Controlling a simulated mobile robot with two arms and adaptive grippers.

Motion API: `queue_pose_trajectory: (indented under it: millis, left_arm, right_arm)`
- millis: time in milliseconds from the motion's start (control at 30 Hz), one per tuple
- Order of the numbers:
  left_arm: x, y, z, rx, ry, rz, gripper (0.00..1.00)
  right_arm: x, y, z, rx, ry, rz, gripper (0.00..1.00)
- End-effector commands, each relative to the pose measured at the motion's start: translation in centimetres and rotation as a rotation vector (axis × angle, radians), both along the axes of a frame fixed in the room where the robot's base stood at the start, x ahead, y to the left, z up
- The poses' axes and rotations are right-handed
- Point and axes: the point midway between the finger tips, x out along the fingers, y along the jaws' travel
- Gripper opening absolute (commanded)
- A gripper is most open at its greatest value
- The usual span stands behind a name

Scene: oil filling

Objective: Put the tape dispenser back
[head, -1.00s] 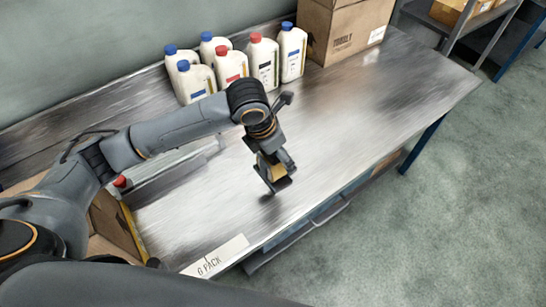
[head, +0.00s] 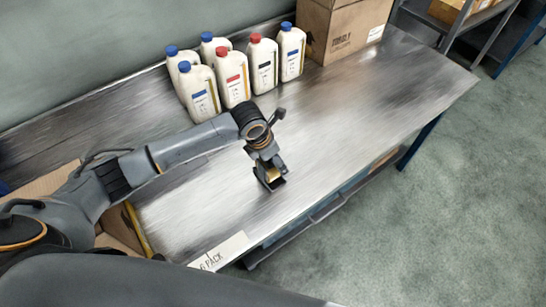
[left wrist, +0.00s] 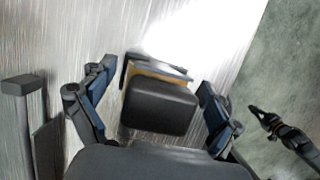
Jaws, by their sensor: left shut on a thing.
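The tape dispenser (head: 273,175), black with a tan tape roll, is at my left gripper (head: 268,177), over the front middle of the metal table. My left gripper is shut on it. In the left wrist view the dispenser (left wrist: 158,105) shows as a dark block with a tan edge between the two fingers (left wrist: 155,103). The head view does not show clearly whether its base touches the table. What looks like my right gripper (left wrist: 285,130) is small at the right of the left wrist view, over the floor; its jaws are unclear.
Several white bottles with blue or red caps (head: 232,80) stand at the table's back. A closed cardboard box (head: 345,25) is beside them. An open cardboard box (head: 112,232) is at the left, behind my arm. A "6 PACK" label (head: 220,252) lies at the front edge. The table's right half (head: 400,85) is clear.

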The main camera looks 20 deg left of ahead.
Motion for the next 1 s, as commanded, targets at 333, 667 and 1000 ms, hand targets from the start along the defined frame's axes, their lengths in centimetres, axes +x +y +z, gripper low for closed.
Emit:
queue_pose_trajectory:
  millis: [333,667,1000]
  left_arm:
    - [0.0,0.0,-0.1,0.001,0.001,0.000,1.00]
    - [-0.3,0.4,1.7,0.000,-0.004,0.000,1.00]
    - [-2.0,1.7,8.5,0.002,-0.004,-0.001,1.00]
  right_arm:
    - [0.0,0.0,-0.1,0.000,0.000,-0.001,0.00]
    - [0.0,0.1,-0.3,0.001,-0.001,-0.002,0.00]
    - [0.0,0.3,-1.3,0.004,0.000,-0.002,0.00]
